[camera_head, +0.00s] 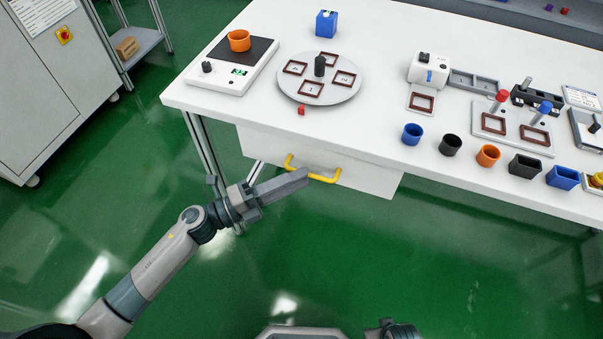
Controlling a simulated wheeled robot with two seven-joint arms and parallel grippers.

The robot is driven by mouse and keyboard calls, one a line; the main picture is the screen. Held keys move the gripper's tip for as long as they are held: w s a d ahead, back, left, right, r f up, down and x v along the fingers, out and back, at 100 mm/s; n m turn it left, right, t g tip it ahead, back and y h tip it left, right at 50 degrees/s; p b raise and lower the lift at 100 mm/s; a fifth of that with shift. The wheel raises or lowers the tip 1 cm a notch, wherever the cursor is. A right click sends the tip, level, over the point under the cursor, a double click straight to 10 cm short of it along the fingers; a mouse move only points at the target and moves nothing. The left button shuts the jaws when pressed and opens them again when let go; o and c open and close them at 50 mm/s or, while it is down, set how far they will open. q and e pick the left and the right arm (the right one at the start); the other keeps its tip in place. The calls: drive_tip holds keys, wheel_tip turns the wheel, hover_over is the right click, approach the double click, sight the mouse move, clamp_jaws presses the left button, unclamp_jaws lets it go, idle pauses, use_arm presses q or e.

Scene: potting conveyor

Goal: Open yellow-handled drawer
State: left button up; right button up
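A white drawer (362,174) hangs under the front edge of the white table. Its yellow handle (324,178) is a bar on the drawer front, with both ends showing. My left gripper (303,176) reaches in from the left, and its fingers overlap the middle of the handle in the picture. The fingers look close together, but I cannot tell whether they are shut, or whether they touch the handle. The drawer front appears near the table edge; how far it is pulled out is unclear. My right gripper does not show clearly.
The white table (385,130) holds a scale with an orange pot (239,40), a round turntable (320,92), a small red cube (301,110) and several pots along the front edge. A grey cabinet (50,90) stands at left. The green floor before the table is clear.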

use_arm(q)
drive_tip(key=shift+x, duration=0.85)
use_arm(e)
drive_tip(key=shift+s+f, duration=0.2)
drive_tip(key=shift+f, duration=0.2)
use_arm(q)
clamp_jaws()
drive_tip(key=shift+s, duration=0.1)
